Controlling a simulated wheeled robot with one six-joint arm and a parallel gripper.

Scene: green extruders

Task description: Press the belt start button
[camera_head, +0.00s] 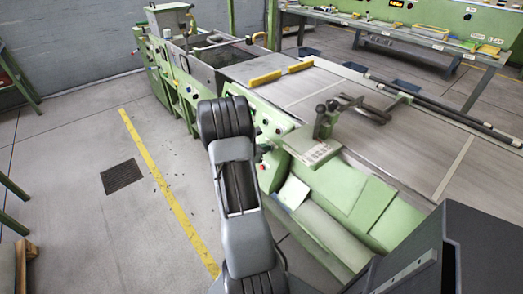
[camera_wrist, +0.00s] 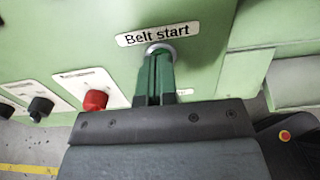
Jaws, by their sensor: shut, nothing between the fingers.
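The belt start button (camera_wrist: 160,47) is in the wrist view, on a light green panel under a white "Belt start" label (camera_wrist: 158,34). Only its silver rim shows clearly; its middle is hidden by my fingertips. My gripper (camera_wrist: 159,58) is shut and empty, with its dark green fingers side by side. The fingertips overlap the lower part of the button's rim. I cannot tell whether they touch it or how far it is pushed in. In the head view my own arm hides the gripper and the button.
A red knob (camera_wrist: 95,100) and a black knob (camera_wrist: 40,107) sit on white plates left of my fingers. In the head view the green machine (camera_head: 362,208) with its grey belt bed (camera_head: 330,88) stands right of my arm. The floor left of the yellow line (camera_head: 165,185) is mostly clear.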

